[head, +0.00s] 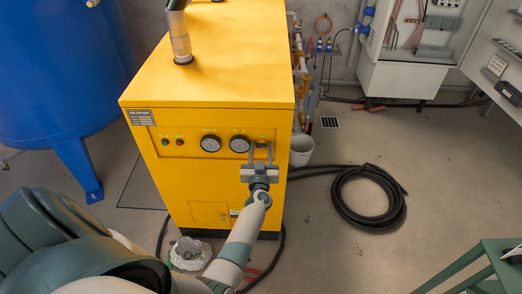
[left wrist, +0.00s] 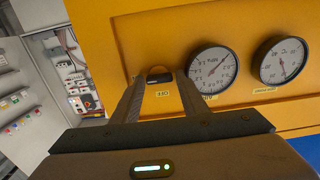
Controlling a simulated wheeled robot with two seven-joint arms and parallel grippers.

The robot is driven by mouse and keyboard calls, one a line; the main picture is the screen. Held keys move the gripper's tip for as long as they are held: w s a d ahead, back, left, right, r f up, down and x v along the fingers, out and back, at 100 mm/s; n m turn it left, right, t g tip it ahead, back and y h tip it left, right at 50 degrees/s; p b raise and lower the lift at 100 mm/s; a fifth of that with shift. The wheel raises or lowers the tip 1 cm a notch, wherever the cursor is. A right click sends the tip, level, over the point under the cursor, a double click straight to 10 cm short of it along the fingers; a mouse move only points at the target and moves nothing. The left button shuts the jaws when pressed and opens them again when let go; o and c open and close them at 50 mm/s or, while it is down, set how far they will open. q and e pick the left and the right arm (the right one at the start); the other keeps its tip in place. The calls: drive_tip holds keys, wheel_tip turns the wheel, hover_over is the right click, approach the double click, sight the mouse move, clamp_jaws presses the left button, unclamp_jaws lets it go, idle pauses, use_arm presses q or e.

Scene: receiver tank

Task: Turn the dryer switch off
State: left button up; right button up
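The yellow air dryer (head: 215,75) stands in the middle of the head view, its front panel facing me. Its dryer switch, a small black part (left wrist: 159,76), shows in the left wrist view beside a small label. The switch is hidden behind my gripper in the head view. My left gripper (head: 260,148) is at the right end of the panel, with its two fingers apart. In the left wrist view the fingertips (left wrist: 159,82) lie on either side of the switch, with nothing held. I cannot tell whether they touch it. My right gripper is not in view.
A blue tank (head: 60,70) stands at left. A black hose coil (head: 370,196) lies on the floor. A green table (head: 490,265) is at lower right.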

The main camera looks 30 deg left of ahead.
use_arm(q)
drive_tip(key=shift+c, duration=0.4)
drive_tip(key=c, duration=0.7)
drive_tip(key=shift+n, duration=1.4)
drive_tip(key=n, duration=0.3)
drive_tip(key=shift+s+f+n, duration=0.1)
drive_tip(key=shift+f+n, duration=0.05)
drive_tip(key=shift+n, duration=0.15)
drive_tip(key=n+b, duration=0.1)
drive_tip(key=n, duration=0.4)
drive_tip(key=shift+a+f+b, duration=0.1)
drive_tip(key=shift+b, duration=0.3)
drive_tip(key=n+b, duration=0.1)
drive_tip(key=n, duration=0.5)
drive_tip(key=shift+f+b, duration=0.1)
drive_tip(key=shift+b, duration=0.2)
drive_tip(key=shift+n, duration=0.3)
